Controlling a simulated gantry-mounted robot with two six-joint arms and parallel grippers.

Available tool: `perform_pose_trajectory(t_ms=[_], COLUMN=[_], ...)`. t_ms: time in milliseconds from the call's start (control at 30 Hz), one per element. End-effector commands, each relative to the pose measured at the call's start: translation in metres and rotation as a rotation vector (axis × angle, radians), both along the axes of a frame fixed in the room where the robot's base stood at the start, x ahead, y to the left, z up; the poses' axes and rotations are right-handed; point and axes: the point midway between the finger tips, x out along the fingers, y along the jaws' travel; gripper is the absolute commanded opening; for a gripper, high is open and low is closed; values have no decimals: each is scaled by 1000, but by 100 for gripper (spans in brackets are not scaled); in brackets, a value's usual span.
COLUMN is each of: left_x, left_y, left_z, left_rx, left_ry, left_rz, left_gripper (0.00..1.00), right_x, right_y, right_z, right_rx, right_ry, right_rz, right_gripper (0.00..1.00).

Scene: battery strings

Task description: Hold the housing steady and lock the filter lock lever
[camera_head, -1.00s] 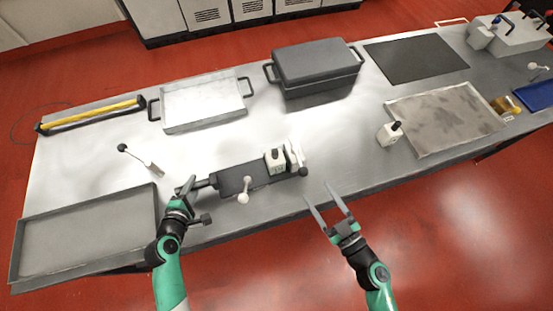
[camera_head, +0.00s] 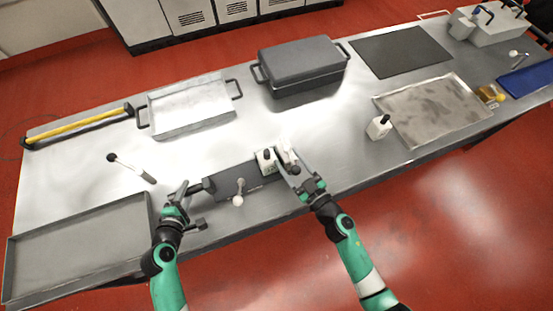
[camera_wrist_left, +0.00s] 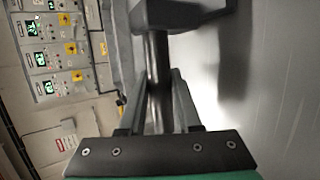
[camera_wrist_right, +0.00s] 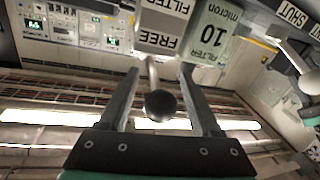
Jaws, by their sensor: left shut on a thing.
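The dark grey housing (camera_head: 225,183) lies near the table's front edge, with white labelled blocks at its right end. My left gripper (camera_head: 180,192) is shut on the dark bar at the housing's left end; the left wrist view shows this bar (camera_wrist_left: 158,70) between the fingers. My right gripper (camera_head: 286,160) is open at the right end. In the right wrist view, a lever with a dark ball knob (camera_wrist_right: 160,105) lies between its spread fingers, with gaps on both sides. A block marked FILTER FREE (camera_wrist_right: 163,27) and a pale block marked FILTER 10 micron (camera_wrist_right: 212,35) are beyond the fingertips.
A white-knobbed lever (camera_head: 238,201) stands at the housing's front. A white block with a black knob (camera_head: 379,127) stands right, by a metal tray (camera_head: 435,105). An empty tray (camera_head: 75,245) lies at left. The table behind the housing is largely clear.

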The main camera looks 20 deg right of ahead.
Motion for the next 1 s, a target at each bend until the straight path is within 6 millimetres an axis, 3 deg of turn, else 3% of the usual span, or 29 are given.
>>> perform_pose_trajectory(t_ms=[33,333,1000], left_x=[-5,-5,-5], left_y=[-1,-1,-1], left_z=[-9,-10,-10], left_rx=[3,3,3], left_ry=[21,21,21], left_rz=[-5,-5,-5], left_gripper=[0,0,0], right_x=[0,0,-1], right_y=[0,0,1], right_z=[-1,-1,-1], right_rx=[0,0,1], right_ry=[0,0,1], right_rz=[0,0,3], right_gripper=[54,0,0])
